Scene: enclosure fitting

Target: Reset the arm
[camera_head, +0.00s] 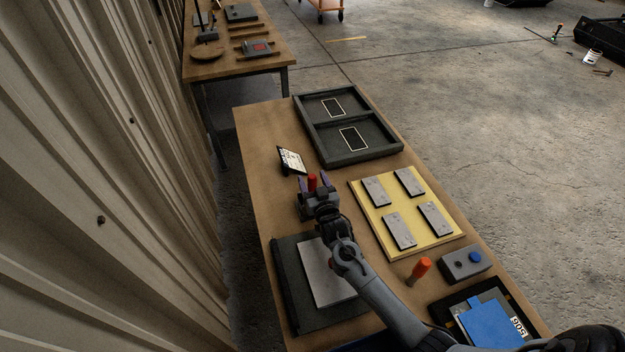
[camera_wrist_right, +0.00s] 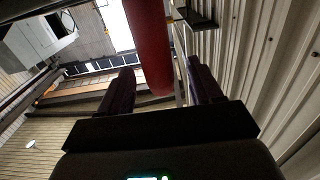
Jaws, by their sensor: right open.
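My right gripper (camera_head: 312,182) is over the left part of the table, its arm coming in from the lower right. Its two dark purple fingers are open. A red cylindrical handle (camera_head: 312,183) shows between the fingers in the head view. In the right wrist view the red handle (camera_wrist_right: 150,45) lies between the spread fingers of my right gripper (camera_wrist_right: 158,72), with a gap visible on each side. My left gripper is not in view.
A corrugated wall (camera_head: 90,180) stands left.

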